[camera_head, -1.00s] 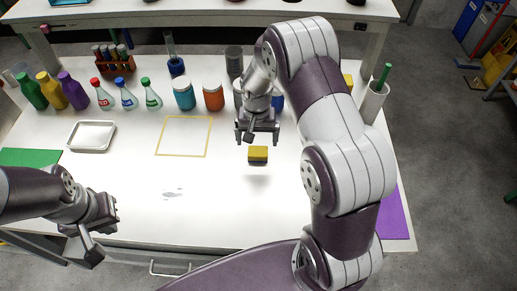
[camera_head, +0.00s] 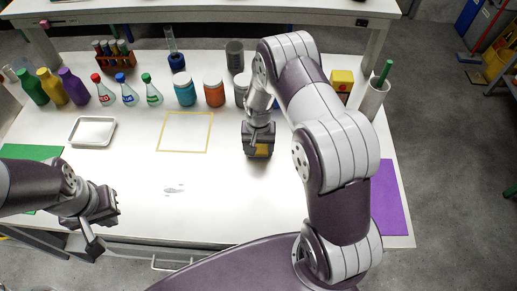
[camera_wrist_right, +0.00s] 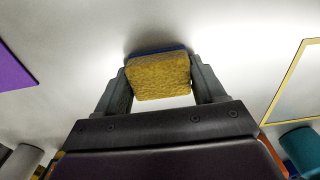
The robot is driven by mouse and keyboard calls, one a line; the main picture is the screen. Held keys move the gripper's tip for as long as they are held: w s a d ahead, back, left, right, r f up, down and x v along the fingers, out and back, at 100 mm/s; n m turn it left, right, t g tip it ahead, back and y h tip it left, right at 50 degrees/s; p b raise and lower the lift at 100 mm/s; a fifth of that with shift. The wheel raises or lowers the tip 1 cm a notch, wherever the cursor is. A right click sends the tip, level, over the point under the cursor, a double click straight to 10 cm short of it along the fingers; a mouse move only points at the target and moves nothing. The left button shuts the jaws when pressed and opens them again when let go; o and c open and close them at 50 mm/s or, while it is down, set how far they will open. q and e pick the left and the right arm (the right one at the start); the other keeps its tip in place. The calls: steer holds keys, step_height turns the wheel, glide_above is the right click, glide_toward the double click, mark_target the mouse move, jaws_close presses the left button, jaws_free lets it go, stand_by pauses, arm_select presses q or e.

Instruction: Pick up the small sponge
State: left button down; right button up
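The small sponge (camera_head: 262,150) is a yellow block, and the wrist view shows its blue layer on the far side (camera_wrist_right: 158,83). My right gripper (camera_head: 259,151) points down with one finger on each side of the sponge. In the right wrist view both fingers (camera_wrist_right: 159,88) sit against the sponge's sides, with no clear gap. The sponge is at or very near the white table (camera_head: 225,200); any small lift cannot be told. My left gripper (camera_head: 108,220) hangs empty at the front left with its fingers apart.
A yellow square outline (camera_head: 184,152) lies left of my right gripper. A metal tray (camera_head: 93,131) and a green mat (camera_head: 30,152) are further left. Bottles and jars line the back. A purple mat (camera_head: 390,200) lies at the right.

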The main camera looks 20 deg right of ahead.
mark_target(259, 147)
step_height(259, 147, up, 4)
steer(key=shift+r+b, duration=0.15)
steer(key=shift+b, duration=0.25)
steer(key=s+d+r, duration=0.6)
steer(key=s, duration=0.3)
steer(key=shift+s+d+r+b, duration=0.3)
steer(key=shift+r+b, duration=0.05)
steer(key=shift+b, duration=0.05)
